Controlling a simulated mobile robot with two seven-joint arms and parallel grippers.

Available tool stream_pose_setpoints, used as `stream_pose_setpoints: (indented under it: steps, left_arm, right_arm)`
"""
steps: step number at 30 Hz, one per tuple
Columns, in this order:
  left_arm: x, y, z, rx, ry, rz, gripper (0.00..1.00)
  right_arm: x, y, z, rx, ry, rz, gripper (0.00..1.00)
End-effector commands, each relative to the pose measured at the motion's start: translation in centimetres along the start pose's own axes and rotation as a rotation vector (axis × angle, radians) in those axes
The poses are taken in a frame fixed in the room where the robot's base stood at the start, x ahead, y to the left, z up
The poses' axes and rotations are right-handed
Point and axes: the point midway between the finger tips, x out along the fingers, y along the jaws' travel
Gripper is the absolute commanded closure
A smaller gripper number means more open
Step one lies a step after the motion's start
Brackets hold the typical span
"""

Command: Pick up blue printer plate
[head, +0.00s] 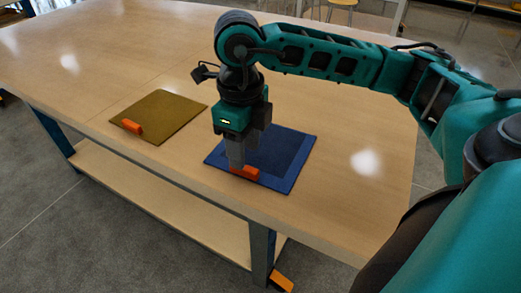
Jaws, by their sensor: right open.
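The blue printer plate (288,163) lies flat on the wooden table, right of the table's middle. An orange tab (246,172) sits at its front left edge. My right gripper (237,163) points straight down over that tab, with its fingertips at or just above it. The gripper is open; the fingers overlap in this view, and I cannot tell whether they straddle or touch the tab. Part of the plate's left side is hidden behind the gripper. My left gripper is not in view.
A yellow-brown plate (162,115) with its own orange tab (132,127) lies to the left on the same wooden table (330,215). The table's front edge runs close to both plates. A lower shelf (165,195) is below. The table's far left is clear.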

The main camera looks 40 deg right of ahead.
Motion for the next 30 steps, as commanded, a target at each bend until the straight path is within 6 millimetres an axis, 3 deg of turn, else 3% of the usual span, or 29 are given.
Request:
stream_pose_setpoints:
  steps: [7, 17, 30]
  left_arm:
    - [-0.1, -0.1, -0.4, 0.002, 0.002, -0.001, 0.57]
    - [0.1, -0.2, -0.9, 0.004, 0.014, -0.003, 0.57]
    - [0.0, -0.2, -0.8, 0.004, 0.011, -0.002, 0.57]
  right_arm:
    - [3.7, 0.4, 0.0, 0.001, 0.003, 0.002, 0.53]
    - [4.4, 0.3, 0.1, 0.0, 0.0, 0.0, 0.53]
    - [4.3, 0.3, 0.1, 0.0, 0.001, 0.0, 0.95]
